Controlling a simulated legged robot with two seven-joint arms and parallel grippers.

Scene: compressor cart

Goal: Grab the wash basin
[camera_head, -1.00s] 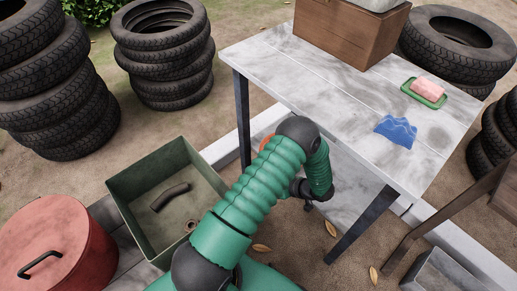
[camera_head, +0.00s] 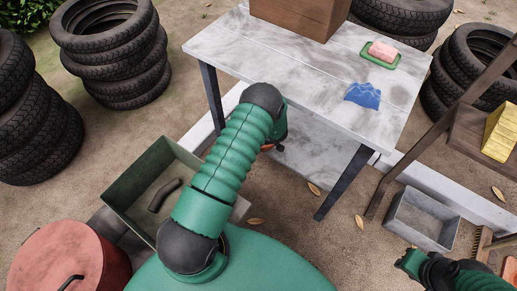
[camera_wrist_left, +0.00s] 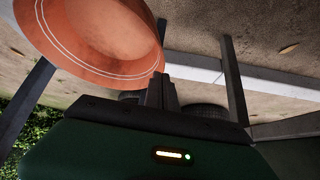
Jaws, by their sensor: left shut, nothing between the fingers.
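The wash basin appears to be the round orange basin (camera_wrist_left: 95,35) with white lines round its rim, at the upper left of the left wrist view. In the head view only a sliver of orange (camera_head: 267,147) shows behind my left forearm, beside the table; the rest is hidden. My left gripper (camera_wrist_left: 162,92) is shut and empty, its fingers close to the basin's rim; I cannot tell if they touch it. In the head view my left arm hides most of this gripper. The end of my right arm (camera_head: 410,262) is at the lower right, its jaws unclear.
A grey-white table (camera_head: 300,85) bears a wooden box (camera_head: 300,15), a blue cloth-like piece (camera_head: 363,95) and pink soap on a green dish (camera_head: 380,53). An olive bin (camera_head: 140,190), a red lidded drum (camera_head: 60,265), a grey bin (camera_head: 422,220) and tyre stacks (camera_head: 110,50) surround it.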

